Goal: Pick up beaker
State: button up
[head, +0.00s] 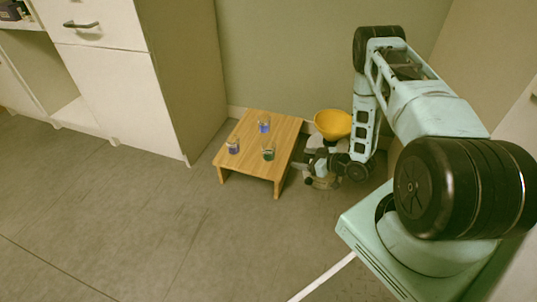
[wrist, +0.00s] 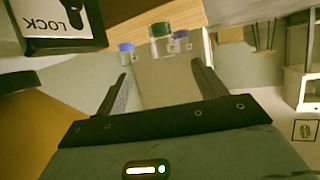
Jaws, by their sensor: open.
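Three small clear beakers with coloured contents stand on a low wooden table (head: 258,119): a blue-violet one (head: 264,127) at the back, a dark blue one (head: 233,147) at the front left and a green one (head: 268,152) at the front right. My gripper (head: 308,168) is low, just right of the table and apart from the beakers. In the wrist view, which is upside down, my open, empty gripper (wrist: 160,74) faces the beakers; the green beaker (wrist: 160,42) lies between the fingers' lines, with a blue one (wrist: 126,54) and a violet one (wrist: 180,43) to either side.
In the wrist view, a box labelled LOCK (wrist: 62,25) is close by. A white cabinet (head: 105,90) stands left; floor in front is clear.

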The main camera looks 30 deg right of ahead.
aim_at(274, 153)
jog(key=b+x, duration=0.5)
jog(key=x, duration=0.5)
jog(key=shift+w+a+f+b, duration=0.1)
jog(key=shift+w+f+b, duration=0.15)
jog(key=shift+w+b, duration=0.1)
jog(key=shift+w+a+f, duration=0.1)
jog(key=shift+w+a, duration=0.05)
jog(key=shift+w, duration=0.35)
jog(key=b+x, duration=0.4)
jog(key=x, duration=0.1)
jog(key=shift+s+a+f, duration=0.1)
jog(key=shift+s+a, duration=0.05)
jog(key=shift+w+b, duration=0.25)
jog(key=shift+b, duration=0.1)
jog(key=c, duration=1.1)
